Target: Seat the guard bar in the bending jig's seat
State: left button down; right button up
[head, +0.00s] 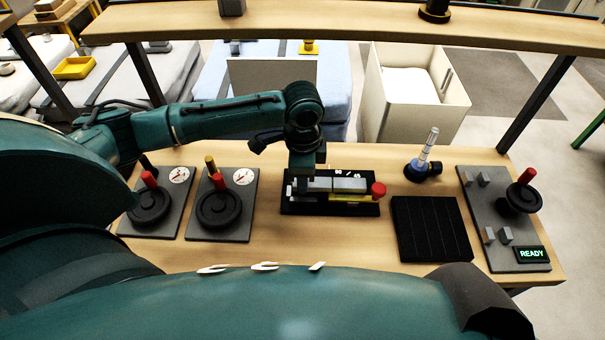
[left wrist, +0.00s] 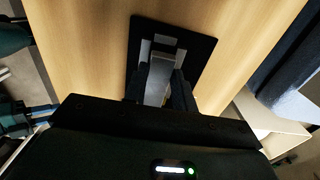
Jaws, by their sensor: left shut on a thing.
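My left gripper (head: 304,186) points down at the left part of a dark-based jig (head: 330,210) in the middle of the bench. The jig has angle marks, a yellow strip and a red knob (head: 378,189). In the left wrist view, my left gripper (left wrist: 160,95) is shut on a grey bar (left wrist: 158,82), which I take for the guard bar. The bar is over the jig's dark plate (left wrist: 203,48), close to its light grey blocks (left wrist: 164,41). I cannot tell whether it rests fully in the seat. My right gripper is not in view.
Two handwheel panels (head: 240,228) stand at left. At right are a black ribbed pad (head: 431,228), a blue-based upright tool (head: 425,165) and a panel with a red-handled wheel and a READY display (head: 532,253). Bare wood lies in front. A shelf (head: 330,20) crosses the top.

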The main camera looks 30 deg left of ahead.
pick_arm(q)
jog(key=shift+f, duration=0.85)
dwell(0.5)
jog(key=c, duration=1.1)
grip_release()
jog(key=shift+o, duration=0.2)
